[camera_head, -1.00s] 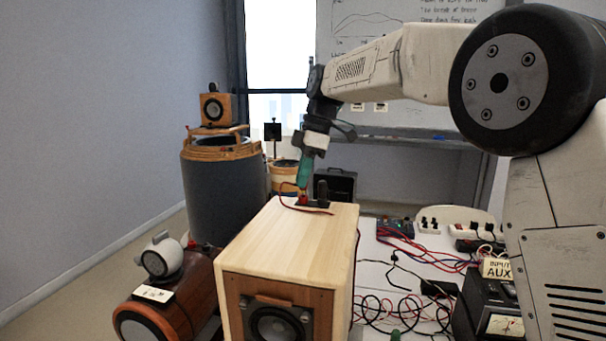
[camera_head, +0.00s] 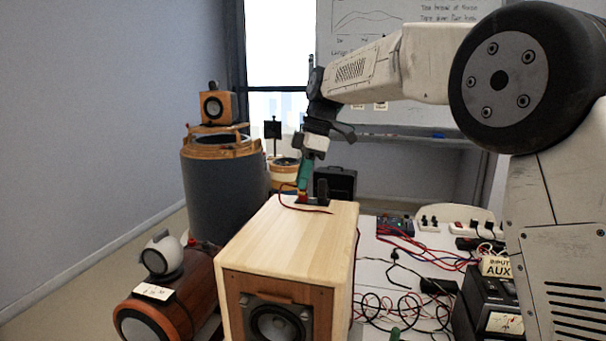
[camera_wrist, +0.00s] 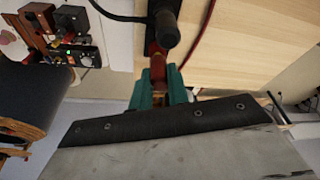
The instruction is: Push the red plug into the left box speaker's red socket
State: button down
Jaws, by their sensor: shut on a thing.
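The pale wooden box speaker (camera_head: 290,240) stands in the middle of the head view, its driver facing me. On its top, near the far edge, is a dark terminal plate (camera_head: 316,202) with an upright black plug (camera_head: 322,188), also seen in the wrist view (camera_wrist: 166,32). My gripper (camera_head: 303,187) points steeply down there, its teal fingers shut on the red plug (camera_wrist: 158,72). In the wrist view the fingers (camera_wrist: 160,88) hold the plug close to the plate, beside the black plug. The red socket's opening is hidden, so I cannot tell how deep the plug sits.
A red wire (camera_head: 305,209) lies across the speaker top. A brown rounded speaker (camera_head: 170,295) is at left; a small orange speaker (camera_head: 217,107) stands on a dark drum (camera_head: 222,185) behind. Tangled cables (camera_head: 400,300) and an AUX-labelled box (camera_head: 490,300) are at right.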

jog(key=shift+f, duration=0.45)
jog(key=c, duration=1.3)
grip_release()
jog(key=shift+r, duration=3.75)
